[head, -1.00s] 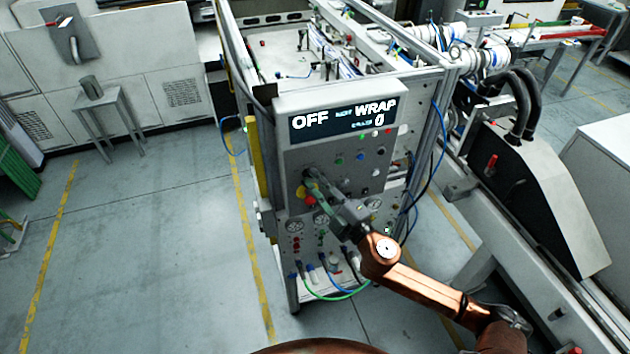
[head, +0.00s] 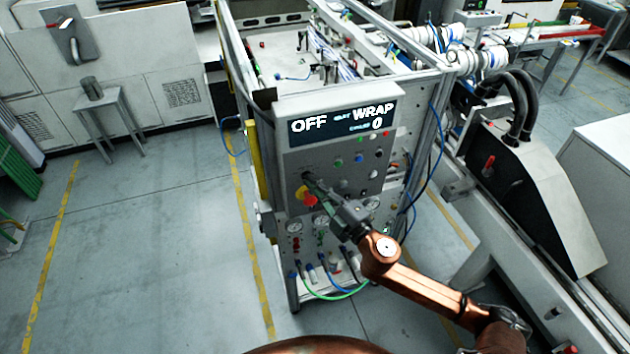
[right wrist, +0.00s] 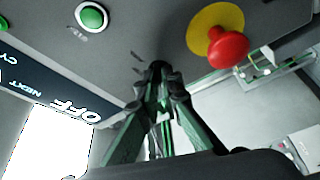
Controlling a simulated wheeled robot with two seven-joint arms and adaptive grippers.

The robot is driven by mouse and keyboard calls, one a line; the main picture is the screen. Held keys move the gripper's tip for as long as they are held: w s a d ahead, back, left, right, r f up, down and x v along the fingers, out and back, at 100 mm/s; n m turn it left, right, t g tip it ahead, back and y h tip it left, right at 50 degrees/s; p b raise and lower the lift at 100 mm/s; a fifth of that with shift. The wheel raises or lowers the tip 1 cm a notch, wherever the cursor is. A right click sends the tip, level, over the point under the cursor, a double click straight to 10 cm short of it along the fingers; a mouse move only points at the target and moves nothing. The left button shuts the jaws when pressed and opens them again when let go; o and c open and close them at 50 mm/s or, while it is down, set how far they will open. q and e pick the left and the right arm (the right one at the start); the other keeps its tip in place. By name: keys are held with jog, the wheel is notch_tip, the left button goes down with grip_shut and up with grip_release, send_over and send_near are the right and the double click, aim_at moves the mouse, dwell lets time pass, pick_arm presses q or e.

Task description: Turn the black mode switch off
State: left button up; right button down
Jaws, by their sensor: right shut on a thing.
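The black mode switch is on the grey control panel (head: 352,178) and is mostly hidden by my fingertips. My right gripper (head: 309,180) reaches the left part of the panel and is shut on the switch. In the right wrist view the fingers of my right gripper (right wrist: 158,72) come together at a dark knob against the panel face. The switch's exact angle cannot be read. The display (head: 342,121) above reads OFF, WRAP and 0. My left gripper is not in view.
A red mushroom button (right wrist: 228,48) on a yellow disc (right wrist: 208,25) sits close beside my fingers. A green button (right wrist: 92,16) is on the other side. Hoses and gauges fill the lower panel. The floor left of the cabinet is clear.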

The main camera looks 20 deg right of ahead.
jog(key=shift+r, duration=0.1)
jog(key=c, duration=2.1)
grip_release()
jog(key=shift+w, duration=0.1)
jog(key=v, duration=1.2)
